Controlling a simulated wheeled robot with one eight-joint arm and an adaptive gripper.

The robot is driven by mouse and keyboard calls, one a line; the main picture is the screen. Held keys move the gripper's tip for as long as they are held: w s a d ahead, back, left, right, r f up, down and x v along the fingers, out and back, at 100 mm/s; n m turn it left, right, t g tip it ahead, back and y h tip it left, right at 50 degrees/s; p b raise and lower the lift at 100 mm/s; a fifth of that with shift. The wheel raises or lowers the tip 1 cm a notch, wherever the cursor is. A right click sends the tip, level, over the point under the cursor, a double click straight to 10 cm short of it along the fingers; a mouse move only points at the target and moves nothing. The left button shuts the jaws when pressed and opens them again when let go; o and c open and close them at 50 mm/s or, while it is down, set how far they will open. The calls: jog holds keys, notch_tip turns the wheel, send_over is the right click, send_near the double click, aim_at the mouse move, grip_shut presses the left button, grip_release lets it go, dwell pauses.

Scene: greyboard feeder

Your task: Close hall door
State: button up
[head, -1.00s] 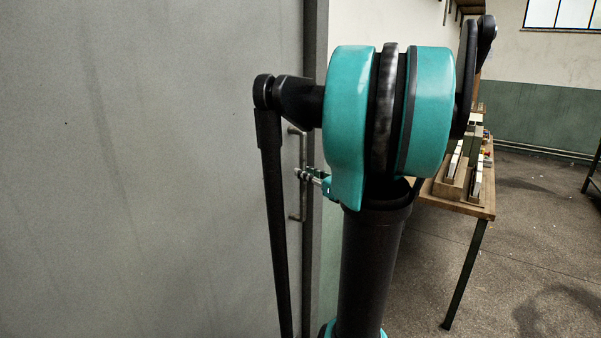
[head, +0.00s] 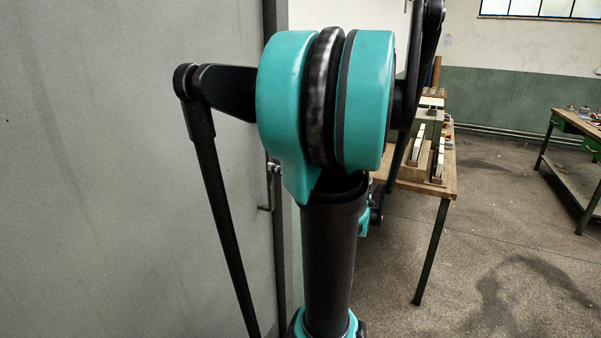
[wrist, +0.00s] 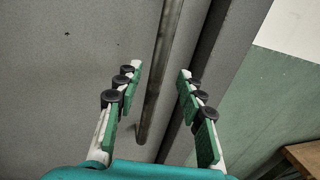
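The hall door is a large grey panel (head: 130,180) filling the left of the head view, and it also fills much of the wrist view (wrist: 70,60). Its vertical metal bar handle (head: 268,196) is partly hidden behind my arm. In the wrist view the handle (wrist: 162,70) runs between the two fingers of my gripper (wrist: 160,69). The fingers are open, with a visible gap on each side of the bar. In the head view only a small part of my gripper (head: 274,168) shows beside the handle. Whether the door is fully in its frame is unclear.
A wooden-topped bench (head: 445,186) with white and wooden items stands right of my arm, and its corner shows in the wrist view (wrist: 305,155). Another bench (head: 575,125) stands at the far right. The concrete floor (head: 480,250) between them is open.

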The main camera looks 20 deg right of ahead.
jog(key=v, duration=0.8)
dwell(0.4)
jog(key=s+a+f+n+g, duration=0.2)
jog(key=a+f+n+g, duration=0.5)
jog(key=a+f+n, duration=0.6)
jog(key=s+f+n+g+h, duration=0.4)
jog(key=s+f+n+h, duration=0.4)
jog(key=f+n, duration=0.5)
jog(key=n, duration=0.4)
jog(key=shift+s+f+n+g, duration=0.25)
jog(key=shift+n+g, duration=0.05)
jog(key=shift+g, duration=0.1)
